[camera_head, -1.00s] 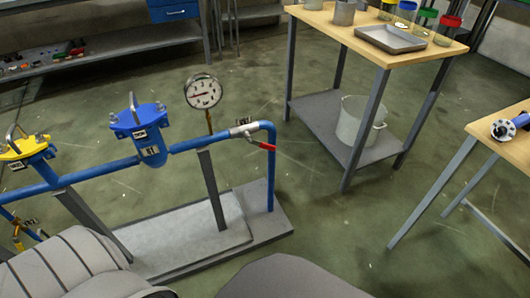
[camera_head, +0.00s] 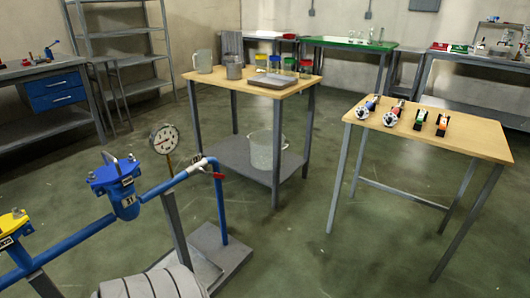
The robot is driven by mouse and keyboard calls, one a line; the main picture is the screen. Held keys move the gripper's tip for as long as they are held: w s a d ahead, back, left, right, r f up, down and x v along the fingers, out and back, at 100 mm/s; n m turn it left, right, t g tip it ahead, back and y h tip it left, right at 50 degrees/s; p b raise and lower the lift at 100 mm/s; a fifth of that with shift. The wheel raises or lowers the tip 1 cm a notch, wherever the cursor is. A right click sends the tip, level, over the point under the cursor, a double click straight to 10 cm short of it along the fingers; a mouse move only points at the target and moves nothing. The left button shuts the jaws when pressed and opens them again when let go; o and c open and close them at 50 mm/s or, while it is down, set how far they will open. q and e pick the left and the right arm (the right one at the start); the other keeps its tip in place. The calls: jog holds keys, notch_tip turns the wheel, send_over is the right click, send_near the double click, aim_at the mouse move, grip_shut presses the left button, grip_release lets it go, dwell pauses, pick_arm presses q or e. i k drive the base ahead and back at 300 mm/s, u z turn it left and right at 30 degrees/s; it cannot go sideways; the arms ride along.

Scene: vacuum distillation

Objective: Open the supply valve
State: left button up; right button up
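A blue pipe rig stands at the lower left. A blue filter pot (camera_head: 121,190) and a yellow-topped fitting (camera_head: 13,227) are further left on the pipe. Which valve is the supply valve is not marked legibly. Neither gripper shows in the view; a grey part of my own body is at the bottom edge.
A wooden table (camera_head: 222,82) with beakers, coloured-lid jars and a metal tray (camera_head: 271,81) stands behind the rig; a bucket (camera_head: 267,150) is on its lower shelf. Another wooden table (camera_head: 455,136) at right holds several tools. The green floor (camera_head: 300,240) between is clear.

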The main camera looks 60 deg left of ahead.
aim_at(215, 174)
jog(key=z, duration=0.2)
jog(key=i, duration=0.6)
jog(key=u, duration=0.55)
jog(key=i, duration=0.9)
jog(key=u, duration=0.75)
